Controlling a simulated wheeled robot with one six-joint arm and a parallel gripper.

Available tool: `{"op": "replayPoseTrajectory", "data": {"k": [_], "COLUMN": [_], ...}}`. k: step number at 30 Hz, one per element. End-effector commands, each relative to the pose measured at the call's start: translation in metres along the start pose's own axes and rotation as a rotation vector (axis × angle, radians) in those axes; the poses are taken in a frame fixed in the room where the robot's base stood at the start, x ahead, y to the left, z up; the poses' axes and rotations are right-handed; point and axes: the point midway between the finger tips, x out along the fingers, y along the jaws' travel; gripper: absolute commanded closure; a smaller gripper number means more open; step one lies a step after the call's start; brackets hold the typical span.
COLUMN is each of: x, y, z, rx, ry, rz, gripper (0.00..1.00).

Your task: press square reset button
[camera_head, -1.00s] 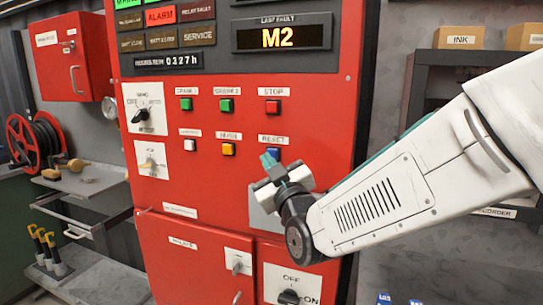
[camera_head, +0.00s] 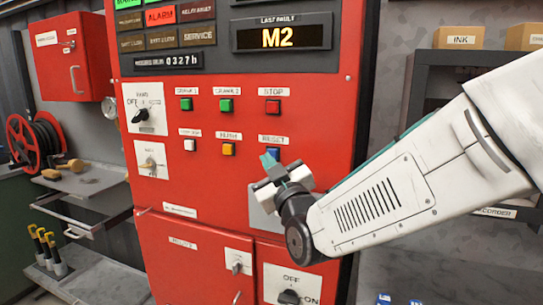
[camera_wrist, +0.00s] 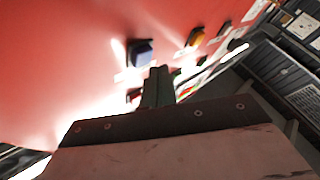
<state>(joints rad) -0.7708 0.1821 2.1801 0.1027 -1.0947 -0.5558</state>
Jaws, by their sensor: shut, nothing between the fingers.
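The square blue reset button (camera_head: 272,153) is on the red panel under a label reading RESET. My gripper (camera_head: 268,160) is shut and empty, and its teal fingertips are in front of the button, partly covering it in the head view. In the wrist view the blue button (camera_wrist: 141,52) shows just beyond and left of the shut fingertips (camera_wrist: 158,72). The fingertips look close to the button, but I cannot tell whether they touch it.
A red stop button (camera_head: 273,107) is above the reset button. A yellow button (camera_head: 228,149) and a white button (camera_head: 190,145) are to its left, with two green buttons above them. A red cabinet door (camera_head: 190,255) is below. A dark shelf (camera_head: 432,70) stands at the right.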

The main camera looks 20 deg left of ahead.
Motion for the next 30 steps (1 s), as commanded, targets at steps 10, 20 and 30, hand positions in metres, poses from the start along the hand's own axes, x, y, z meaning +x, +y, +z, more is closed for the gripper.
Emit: {"op": "replayPoseTrajectory", "data": {"k": [10,20,30], "x": [0.0000,0.0001,0.0061], "y": [0.0000,0.0000,0.0044], "z": [0.0000,0.0001,0.0044], "rx": [0.000,0.000,-0.001], "ry": [0.000,0.000,-0.001], "rz": [0.000,0.000,0.000], "gripper": [1.00,1.00,1.00]}}
